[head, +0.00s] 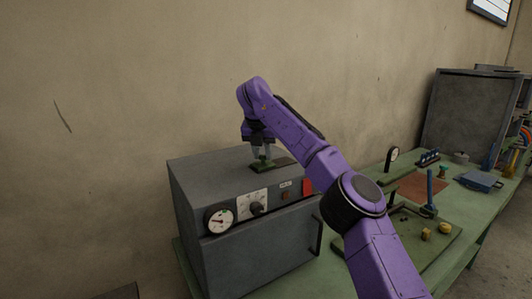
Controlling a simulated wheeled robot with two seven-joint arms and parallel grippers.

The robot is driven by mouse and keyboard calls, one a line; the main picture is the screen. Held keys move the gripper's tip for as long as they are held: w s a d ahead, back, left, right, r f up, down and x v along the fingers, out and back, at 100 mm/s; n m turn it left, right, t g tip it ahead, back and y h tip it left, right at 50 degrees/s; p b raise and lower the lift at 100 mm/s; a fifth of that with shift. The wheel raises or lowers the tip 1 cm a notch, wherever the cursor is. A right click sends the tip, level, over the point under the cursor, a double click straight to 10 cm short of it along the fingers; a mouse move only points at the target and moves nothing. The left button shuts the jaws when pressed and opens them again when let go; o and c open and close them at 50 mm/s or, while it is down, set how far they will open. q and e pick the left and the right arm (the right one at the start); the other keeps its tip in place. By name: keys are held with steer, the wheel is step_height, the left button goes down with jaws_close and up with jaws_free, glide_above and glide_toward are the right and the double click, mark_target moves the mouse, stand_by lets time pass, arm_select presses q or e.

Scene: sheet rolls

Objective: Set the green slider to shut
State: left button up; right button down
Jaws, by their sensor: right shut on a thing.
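The green slider (269,164) sits on top of a grey metal box (215,172), on a dark green strip near the box's right side. My right gripper (264,154) points down over it and is shut on the slider's small upright part. The fingers partly hide that part, so I cannot tell how far along the strip it stands. My left gripper is not in the picture.
The box front has a dial gauge (220,219), a knob (257,208), a red patch (307,187) and a dark handle (318,234).

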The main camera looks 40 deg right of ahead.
steer(key=c, duration=0.8)
jaws_free()
steer(key=shift+a, duration=0.3)
steer(key=shift+c, duration=0.2)
steer(key=shift+r, duration=0.15)
steer(key=p+v, duration=0.1)
steer(key=v, duration=0.9)
steer(key=shift+p, duration=0.3)
steer(key=shift+r, duration=0.15)
